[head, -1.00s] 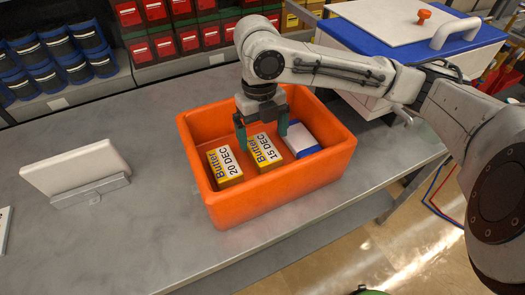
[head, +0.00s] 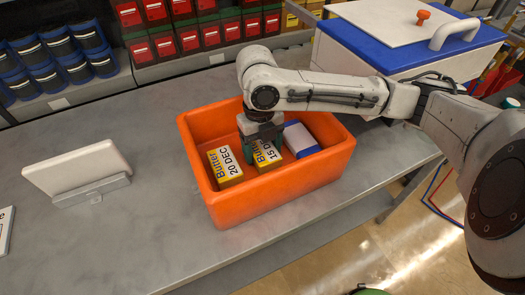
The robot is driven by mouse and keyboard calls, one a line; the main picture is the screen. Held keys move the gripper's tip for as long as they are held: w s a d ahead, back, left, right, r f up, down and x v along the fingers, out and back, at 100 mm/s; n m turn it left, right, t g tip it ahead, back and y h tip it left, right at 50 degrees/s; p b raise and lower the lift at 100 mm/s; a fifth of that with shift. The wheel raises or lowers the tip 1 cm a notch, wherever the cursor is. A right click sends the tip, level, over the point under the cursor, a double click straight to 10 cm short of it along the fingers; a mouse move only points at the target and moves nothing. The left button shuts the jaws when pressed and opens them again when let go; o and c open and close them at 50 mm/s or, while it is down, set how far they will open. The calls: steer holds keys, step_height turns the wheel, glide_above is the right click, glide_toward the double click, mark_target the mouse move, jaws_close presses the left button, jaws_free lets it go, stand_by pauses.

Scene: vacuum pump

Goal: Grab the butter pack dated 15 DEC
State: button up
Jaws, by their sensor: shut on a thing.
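The butter pack dated 15 DEC (head: 266,160) lies in the orange crate (head: 278,190), label up. My gripper (head: 263,152) is lowered into the crate, with its fingers on either side of this pack, shut on it. The gripper covers the pack's far part and some of the label. The butter pack dated 20 DEC (head: 225,166) lies just to the left in the same crate. A white and blue pack (head: 301,140) lies to the right of the gripper.
The crate's walls surround the gripper closely. A white tablet on a stand (head: 78,168) is on the grey table (head: 130,235) at left. A white cooler box with a blue lid (head: 410,40) stands behind right. Shelves with red and blue containers line the back.

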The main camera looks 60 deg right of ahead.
steer(key=c, duration=0.6)
steer(key=shift+r, duration=0.1)
